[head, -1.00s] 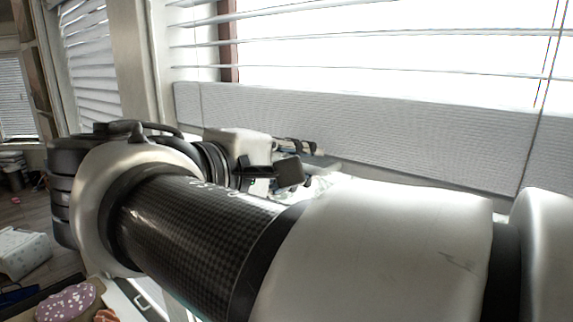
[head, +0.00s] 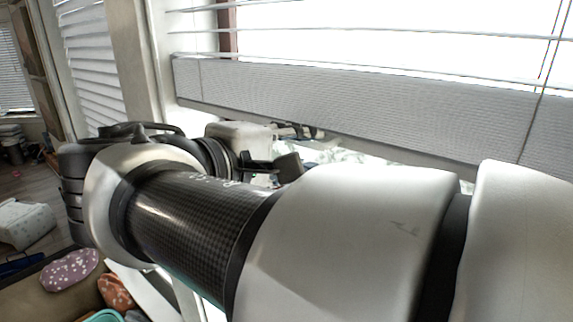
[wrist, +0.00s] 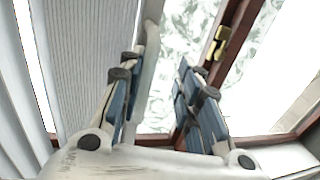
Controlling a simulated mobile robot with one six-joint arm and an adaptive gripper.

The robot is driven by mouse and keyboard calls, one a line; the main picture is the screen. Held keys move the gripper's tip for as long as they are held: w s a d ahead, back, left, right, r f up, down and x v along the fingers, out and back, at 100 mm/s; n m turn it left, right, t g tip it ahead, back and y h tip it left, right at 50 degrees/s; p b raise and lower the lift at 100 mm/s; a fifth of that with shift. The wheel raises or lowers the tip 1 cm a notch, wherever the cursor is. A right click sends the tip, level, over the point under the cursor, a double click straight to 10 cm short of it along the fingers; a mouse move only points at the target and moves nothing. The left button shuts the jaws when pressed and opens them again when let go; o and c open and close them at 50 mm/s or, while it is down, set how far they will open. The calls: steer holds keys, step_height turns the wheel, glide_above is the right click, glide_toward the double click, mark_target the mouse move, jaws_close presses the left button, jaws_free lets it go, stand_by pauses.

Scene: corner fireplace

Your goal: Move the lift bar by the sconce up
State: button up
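The lift bar (head: 370,105) is the wide, pale, ribbed bar at the bottom of the window blind, running across the head view. In the wrist view its ribbed face (wrist: 75,60) fills the left side, and its pale lower edge (wrist: 150,65) runs between my fingers. My gripper (wrist: 160,95) is open, with blue-padded fingers on either side of that edge. The left finger overlaps the bar's face, but contact cannot be told. In the head view my gripper (head: 300,131) is small, at the bar's lower edge, partly hidden by my arm. I cannot make out a sconce.
Thin blind slats (head: 370,35) hang above the bar before bright glass. A dark red window frame (wrist: 222,50) with a brass catch (wrist: 217,45) stands right of my fingers. Cushions (head: 70,270) lie at lower left, and open floor (head: 35,170) shows at far left.

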step_height(320, 180, down, 23)
steer(key=b, duration=1.2)
steer(key=shift+a, duration=0.1)
